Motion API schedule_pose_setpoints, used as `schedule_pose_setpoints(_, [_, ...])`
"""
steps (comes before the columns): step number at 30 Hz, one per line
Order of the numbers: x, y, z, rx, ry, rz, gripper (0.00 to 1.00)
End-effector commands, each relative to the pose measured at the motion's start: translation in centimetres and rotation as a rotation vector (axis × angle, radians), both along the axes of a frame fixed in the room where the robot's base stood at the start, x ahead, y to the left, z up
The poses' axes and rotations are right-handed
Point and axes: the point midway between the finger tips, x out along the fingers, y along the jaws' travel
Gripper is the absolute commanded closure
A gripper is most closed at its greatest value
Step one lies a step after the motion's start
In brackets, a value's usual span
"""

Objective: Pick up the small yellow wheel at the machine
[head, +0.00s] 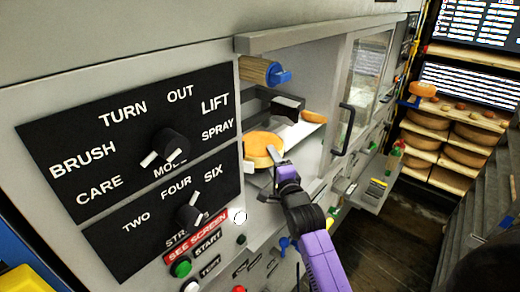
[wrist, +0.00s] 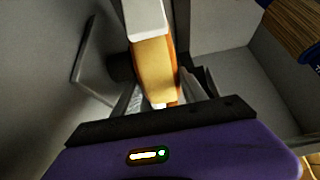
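The small yellow wheel (head: 262,146) lies flat in the machine's open bay in the head view. My gripper (head: 275,160) is at its near right edge, with one finger over its upper face. In the wrist view the wheel (wrist: 153,70) shows edge-on between the two fingers of my gripper (wrist: 157,88). The fingers lie close along both faces. Whether they press on it cannot be told. A pale block-like part (wrist: 145,18) shows just beyond the wheel.
A control panel (head: 140,160) with knobs stands left of the bay. A brush roller (head: 258,72) hangs above. Another orange piece (head: 314,116) lies deeper in the bay. A door with a black handle (head: 346,130) is at right. Shelves of wheels (head: 465,155) stand far right.

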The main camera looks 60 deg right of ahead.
Motion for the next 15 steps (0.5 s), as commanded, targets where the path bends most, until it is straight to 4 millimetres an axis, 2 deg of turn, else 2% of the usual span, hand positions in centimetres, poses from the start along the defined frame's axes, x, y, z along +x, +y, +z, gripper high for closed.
schedule_pose_setpoints(1, [-0.01,0.01,-0.04,0.001,0.001,0.000,0.83])
schedule_pose_setpoints(3, [-0.01,0.01,-0.05,0.001,0.001,0.000,0.97])
schedule_pose_setpoints(4, [-0.02,0.01,-0.05,0.001,0.001,0.000,1.00])
schedule_pose_setpoints(15, [0.02,-0.02,0.66,-0.007,-0.008,0.000,1.00])
